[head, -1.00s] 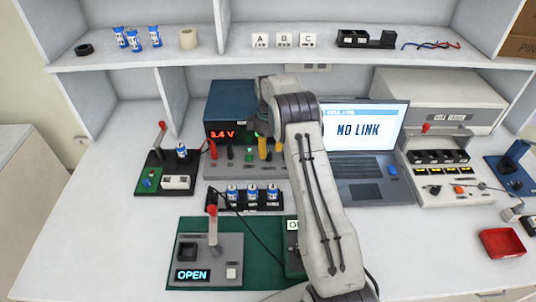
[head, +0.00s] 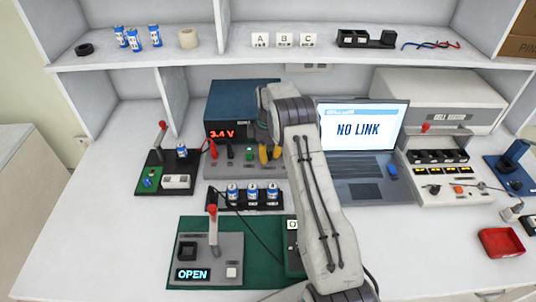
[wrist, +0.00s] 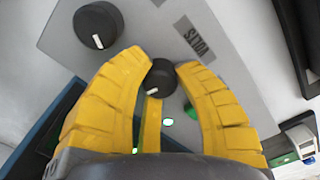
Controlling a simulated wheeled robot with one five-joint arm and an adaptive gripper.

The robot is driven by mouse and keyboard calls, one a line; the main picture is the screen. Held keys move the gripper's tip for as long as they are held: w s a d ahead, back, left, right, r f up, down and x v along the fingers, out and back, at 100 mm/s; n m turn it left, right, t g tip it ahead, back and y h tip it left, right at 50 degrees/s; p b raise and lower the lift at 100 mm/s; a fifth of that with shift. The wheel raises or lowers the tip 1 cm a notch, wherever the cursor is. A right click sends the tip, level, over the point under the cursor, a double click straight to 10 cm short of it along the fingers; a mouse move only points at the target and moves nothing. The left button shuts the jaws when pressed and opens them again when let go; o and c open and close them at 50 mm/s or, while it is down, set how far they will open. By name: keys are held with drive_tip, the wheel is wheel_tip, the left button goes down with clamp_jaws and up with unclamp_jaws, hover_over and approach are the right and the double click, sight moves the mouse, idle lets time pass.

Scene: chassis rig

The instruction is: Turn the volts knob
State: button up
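In the wrist view, the small black volts knob (wrist: 158,80) has a white mark at its lower left. The VOLTS lettering (wrist: 195,40) is beside it on the grey panel. My gripper (wrist: 163,66) has its yellow fingers closed in on both sides of this knob, with the tips touching it. In the head view, my gripper (head: 269,154) is down at the front of the power supply (head: 242,98), whose red display (head: 221,133) reads 3.4 V. My arm and fingers hide the knob there.
A larger black knob (wrist: 98,25) is close by on the panel. Red, black and green posts stand left of my gripper. The laptop (head: 360,130) showing NO LINK is to the right. A battery rack (head: 247,198) is in front.

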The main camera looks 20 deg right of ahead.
sight(268, 153)
clamp_jaws()
drive_tip(key=shift+f+m+b, duration=0.15)
drive_tip(key=shift+m+b, duration=0.35)
drive_tip(key=shift+m, duration=0.5)
drive_tip(key=shift+o, duration=2.2)
unclamp_jaws()
wheel_tip(268, 153, up, 12)
